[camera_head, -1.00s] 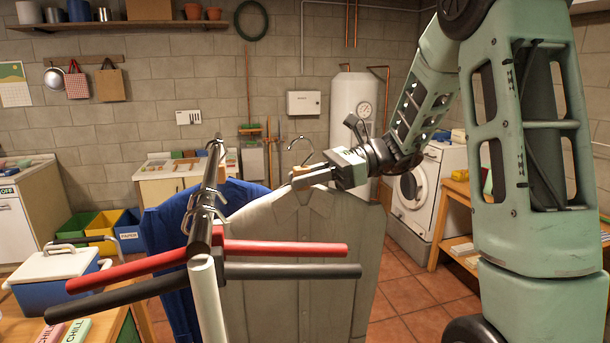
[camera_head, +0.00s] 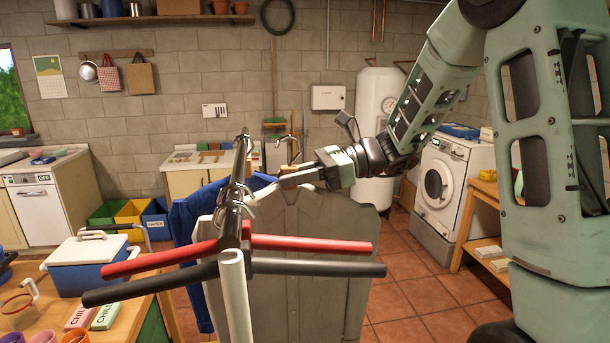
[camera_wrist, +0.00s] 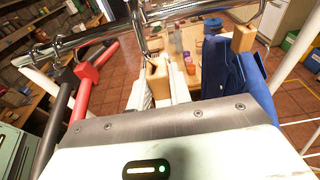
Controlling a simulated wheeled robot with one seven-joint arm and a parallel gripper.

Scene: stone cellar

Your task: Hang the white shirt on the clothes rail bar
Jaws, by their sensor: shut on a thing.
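My gripper (camera_head: 283,184) is shut on the hanger's wooden neck, just below the hook. In the wrist view, the pale fingers (camera_wrist: 158,88) clasp the small wooden block (camera_wrist: 157,78). The clothes rail bar (camera_head: 238,180) runs away from the head camera, left of the hook; in the wrist view its chrome length (camera_wrist: 100,37) crosses the top. In the head view the hook appears apart from the bar, to its right. The shirt's lower part is partly hidden behind the rail's arms.
A blue garment (camera_head: 188,215) hangs on the rail beyond the shirt. Red (camera_head: 310,244) and black (camera_head: 320,267) side arms stick out from the rail's near end. A table with a cool box (camera_head: 85,262) stands at left. Floor at right is open before the washing machine (camera_head: 445,185).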

